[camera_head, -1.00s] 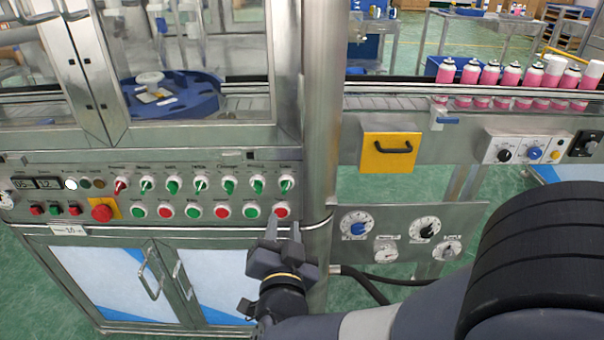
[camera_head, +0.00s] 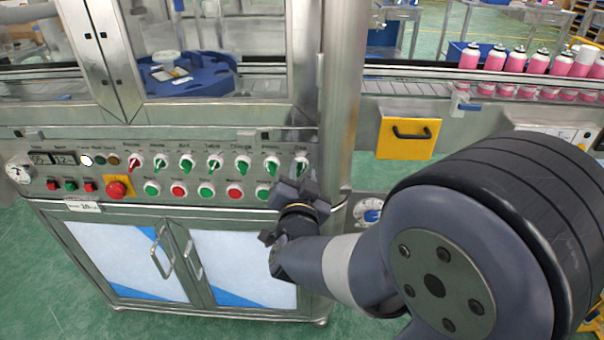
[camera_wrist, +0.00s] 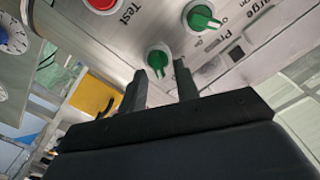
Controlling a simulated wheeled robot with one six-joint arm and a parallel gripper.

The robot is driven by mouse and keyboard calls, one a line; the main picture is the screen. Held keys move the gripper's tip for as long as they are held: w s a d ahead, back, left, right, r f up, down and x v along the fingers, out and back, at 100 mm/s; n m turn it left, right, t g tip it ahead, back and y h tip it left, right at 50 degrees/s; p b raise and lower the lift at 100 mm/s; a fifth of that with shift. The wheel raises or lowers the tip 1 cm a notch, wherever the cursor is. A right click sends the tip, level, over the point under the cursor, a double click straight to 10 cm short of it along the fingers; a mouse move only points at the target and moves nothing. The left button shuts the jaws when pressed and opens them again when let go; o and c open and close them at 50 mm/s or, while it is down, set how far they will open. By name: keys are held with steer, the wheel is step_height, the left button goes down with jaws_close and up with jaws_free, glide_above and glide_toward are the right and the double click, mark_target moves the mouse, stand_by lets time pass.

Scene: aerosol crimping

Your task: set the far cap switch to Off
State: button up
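The switch panel (camera_head: 60,149) shows a top row of rotary switches. The right-end switch (camera_head: 302,162) has a white collar and green handle; its label is too small to read, so I cannot confirm it is the far cap switch. My gripper (camera_head: 298,180) is just below and in front of it in the head view. In the wrist view, my gripper (camera_wrist: 160,74) has two dark fingers apart, with this green switch (camera_wrist: 157,60) between and just beyond their tips. Contact is unclear. The red button below it (camera_wrist: 102,3) is hidden by my gripper in the head view.
A neighbouring green switch (camera_wrist: 202,18) lies close by in the wrist view. A red emergency button (camera_head: 117,188) is at the panel's left. A steel post (camera_head: 338,100) stands right of the panel, and a yellow box with handle (camera_head: 405,145) lies beyond.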

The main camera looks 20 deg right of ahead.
steer(key=shift+w+d, duration=0.15)
steer(key=shift+w, duration=0.2)
steer(key=shift+c, duration=0.2)
jaws_close()
